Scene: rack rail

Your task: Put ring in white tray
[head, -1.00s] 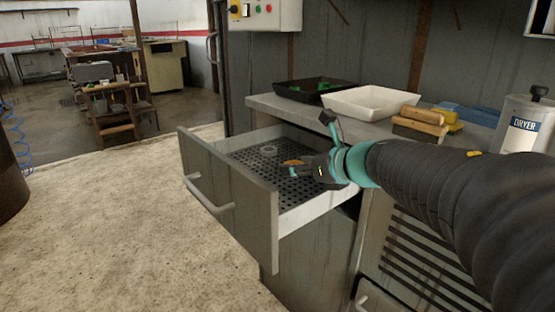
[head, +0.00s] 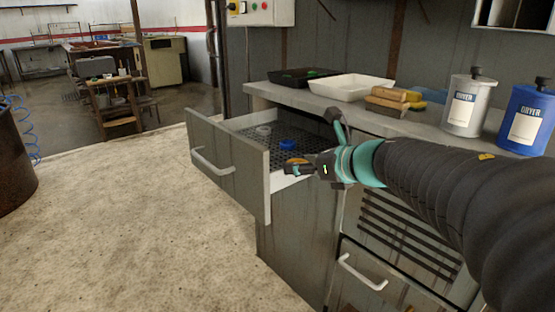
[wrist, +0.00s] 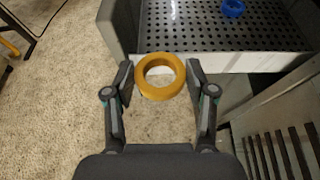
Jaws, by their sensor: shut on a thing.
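My gripper (wrist: 160,82) is shut on an orange-yellow ring (wrist: 160,92), one finger on each side of it. In the head view the ring (head: 297,161) shows at the fingertips, in front of the open drawer's right side.
The open drawer (head: 228,170) has a perforated floor holding a blue ring (head: 287,145) and a grey ring (head: 264,130). A black tray (head: 300,77) stands left of the white one.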

